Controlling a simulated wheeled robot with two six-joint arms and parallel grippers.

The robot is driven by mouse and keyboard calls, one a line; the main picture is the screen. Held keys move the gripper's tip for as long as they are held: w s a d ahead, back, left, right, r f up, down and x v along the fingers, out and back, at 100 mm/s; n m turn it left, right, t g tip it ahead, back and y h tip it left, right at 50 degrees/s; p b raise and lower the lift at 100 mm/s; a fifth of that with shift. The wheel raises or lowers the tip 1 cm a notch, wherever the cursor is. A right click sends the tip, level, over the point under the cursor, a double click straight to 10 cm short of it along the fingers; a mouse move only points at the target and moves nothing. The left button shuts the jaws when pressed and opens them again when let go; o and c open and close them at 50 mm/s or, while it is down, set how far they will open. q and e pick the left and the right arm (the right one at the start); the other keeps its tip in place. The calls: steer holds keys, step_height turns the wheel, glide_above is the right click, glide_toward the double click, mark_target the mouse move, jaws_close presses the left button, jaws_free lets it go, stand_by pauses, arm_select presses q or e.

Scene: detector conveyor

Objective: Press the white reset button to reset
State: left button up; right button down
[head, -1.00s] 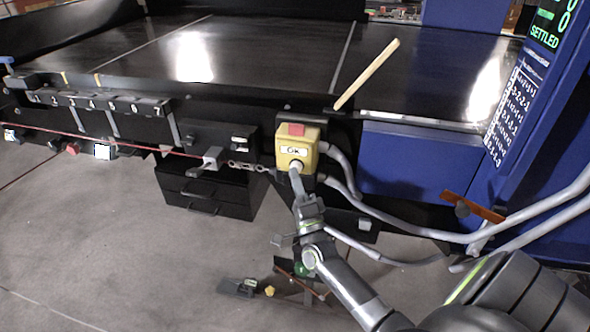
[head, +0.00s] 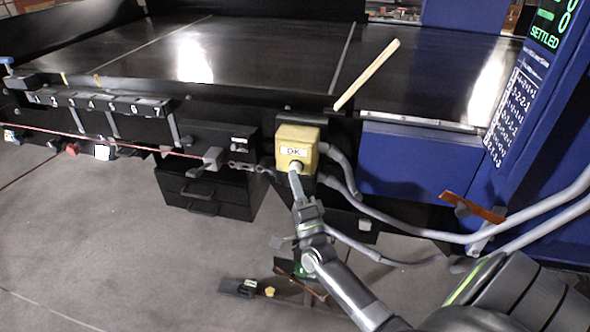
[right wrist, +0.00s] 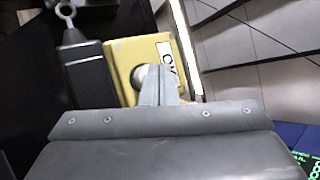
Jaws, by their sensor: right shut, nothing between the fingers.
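The yellow box with an OK label (head: 297,141) is mounted on the front of the conveyor. A pale round button (head: 296,166) is on its front face below the label, mostly hidden by my fingertips. My right gripper (head: 295,178) is shut and empty, its tips at the button and seemingly touching it. In the right wrist view, the shut fingers (right wrist: 158,72) overlap the button (right wrist: 139,76) on the yellow box (right wrist: 124,56). How far the button is pushed in cannot be told. My left gripper is out of view.
A wooden stick (head: 367,75) lies on the black conveyor belt (head: 265,55). Grey hoses (head: 400,225) run right of the box. A blue cabinet with a SETTLED display (head: 545,38) stands at the right. A red cord (head: 110,141) runs along the left front.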

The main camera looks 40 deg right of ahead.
steer(key=shift+s+a, duration=0.25)
steer(key=s+a, duration=0.3)
steer(key=shift+s+a, duration=0.1)
steer(key=shift+a, duration=0.3)
stand_by(0.9)
